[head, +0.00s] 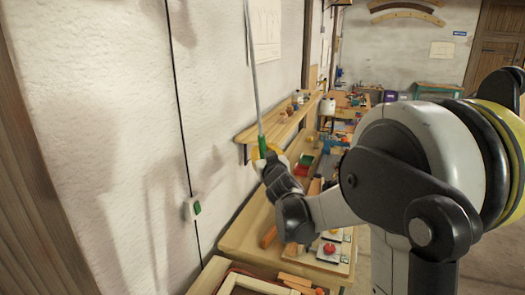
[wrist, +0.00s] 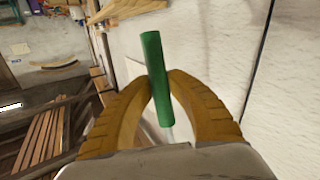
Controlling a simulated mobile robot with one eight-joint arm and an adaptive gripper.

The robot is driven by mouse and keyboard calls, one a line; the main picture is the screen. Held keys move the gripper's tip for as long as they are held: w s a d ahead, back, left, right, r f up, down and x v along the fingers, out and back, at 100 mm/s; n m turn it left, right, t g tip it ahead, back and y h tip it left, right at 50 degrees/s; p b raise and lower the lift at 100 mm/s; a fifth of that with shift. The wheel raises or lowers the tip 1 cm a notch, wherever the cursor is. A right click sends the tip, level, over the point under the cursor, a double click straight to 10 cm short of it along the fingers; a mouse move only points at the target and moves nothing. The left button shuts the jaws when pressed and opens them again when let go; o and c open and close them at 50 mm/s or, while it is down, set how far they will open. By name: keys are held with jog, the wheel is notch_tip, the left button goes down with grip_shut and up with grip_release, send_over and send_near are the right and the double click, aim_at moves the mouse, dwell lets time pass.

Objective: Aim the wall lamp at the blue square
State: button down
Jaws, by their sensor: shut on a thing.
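My gripper (head: 267,160) is shut on a green handle (head: 262,145) at the lower end of a thin grey rod (head: 252,75). The rod runs up out of the top of the head view, nearly upright. In the wrist view the green handle (wrist: 156,70) stands slightly tilted between the two yellow fingers (wrist: 161,84). I cannot see what the rod's upper end joins. No lamp head or light spot can be made out for certain. No blue square can be identified for certain.
A wooden shelf (head: 272,127) with small jars is on the left wall behind the handle. A cluttered workbench (head: 238,235) runs below. My arm hides much of the right side.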

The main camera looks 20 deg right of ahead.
jog(key=s+a+f+m+g+y+p, duration=0.1)
jog(key=s+a+p, duration=0.4)
jog(key=s+a, duration=0.9)
jog(key=m+g, duration=0.1)
jog(key=g, duration=0.1)
jog(key=shift+s+a+f+g, duration=0.2)
jog(key=shift+a+f+g, duration=0.1)
jog(key=shift+f, duration=0.05)
jog(key=c, duration=1.3)
grip_release()
jog(key=shift+o, duration=0.2)
jog(key=v, duration=1.2)
jog(key=shift+d, duration=0.15)
